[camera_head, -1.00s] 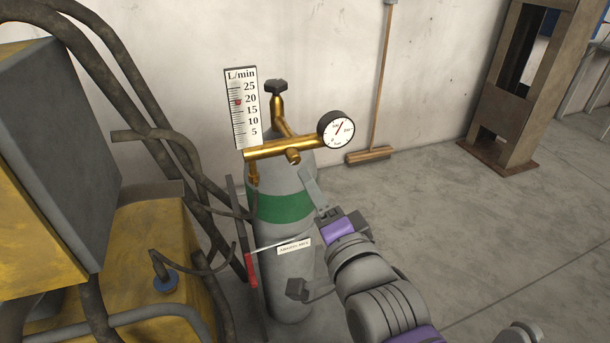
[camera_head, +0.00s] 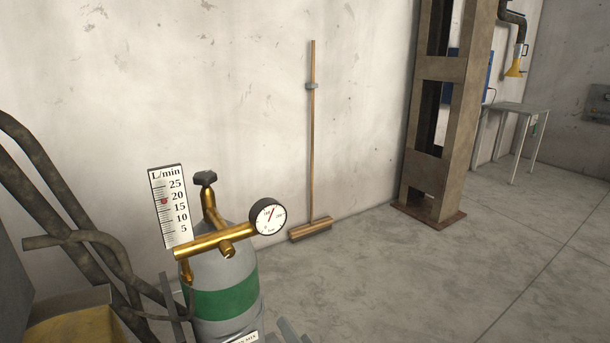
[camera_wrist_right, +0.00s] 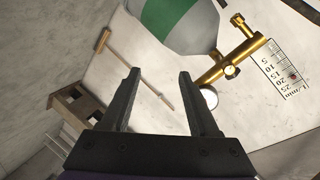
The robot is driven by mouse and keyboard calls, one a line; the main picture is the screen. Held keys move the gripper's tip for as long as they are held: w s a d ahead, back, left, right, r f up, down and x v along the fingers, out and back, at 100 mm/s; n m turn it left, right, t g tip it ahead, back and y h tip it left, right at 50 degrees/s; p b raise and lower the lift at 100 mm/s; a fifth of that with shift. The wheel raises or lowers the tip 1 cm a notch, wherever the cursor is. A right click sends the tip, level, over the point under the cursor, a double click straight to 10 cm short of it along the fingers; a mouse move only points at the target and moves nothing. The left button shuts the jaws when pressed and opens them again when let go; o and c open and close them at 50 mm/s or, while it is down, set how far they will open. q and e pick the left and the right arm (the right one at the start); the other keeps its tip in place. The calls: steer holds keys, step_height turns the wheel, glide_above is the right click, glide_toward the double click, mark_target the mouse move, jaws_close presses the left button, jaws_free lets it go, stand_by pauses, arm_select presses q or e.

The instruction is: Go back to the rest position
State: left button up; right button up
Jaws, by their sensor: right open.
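My right gripper (camera_wrist_right: 158,74) is open in the right wrist view, with nothing between its two dark fingers. In the head view only a grey fingertip part of it (camera_head: 288,331) shows at the bottom edge, just right of the gas cylinder (camera_head: 223,275). The cylinder is grey with a green band and a brass regulator (camera_head: 215,241). In the wrist view the cylinder (camera_wrist_right: 190,22) is beyond the fingers, apart from them. My left gripper is not in view.
A round gauge (camera_head: 268,216) and a L/min flow scale (camera_head: 170,205) sit on the regulator. Thick hoses (camera_head: 60,215) and yellow equipment (camera_head: 75,333) stand at left. A broom (camera_head: 311,228) leans on the wall. A steel frame (camera_head: 433,175) stands right. The right floor is clear.

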steer(key=s+d+f+n+g+h, duration=0.3)
steer(key=s+d+f+g, duration=0.1)
steer(key=s+d+f, duration=0.7)
steer(key=s+d+f+n+g+h, duration=0.25)
steer(key=s+d+f+g, duration=0.3)
steer(key=d+f, duration=0.6)
arm_select(q)
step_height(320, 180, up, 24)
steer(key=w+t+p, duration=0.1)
steer(key=p, duration=2)
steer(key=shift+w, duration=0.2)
arm_select(e)
step_height(320, 180, up, 22)
steer(key=a+t, duration=0.1)
steer(key=a, duration=0.2)
steer(key=shift+f+t+h, duration=0.25)
steer(key=shift+t+h, duration=0.1)
steer(key=shift+h, duration=0.1)
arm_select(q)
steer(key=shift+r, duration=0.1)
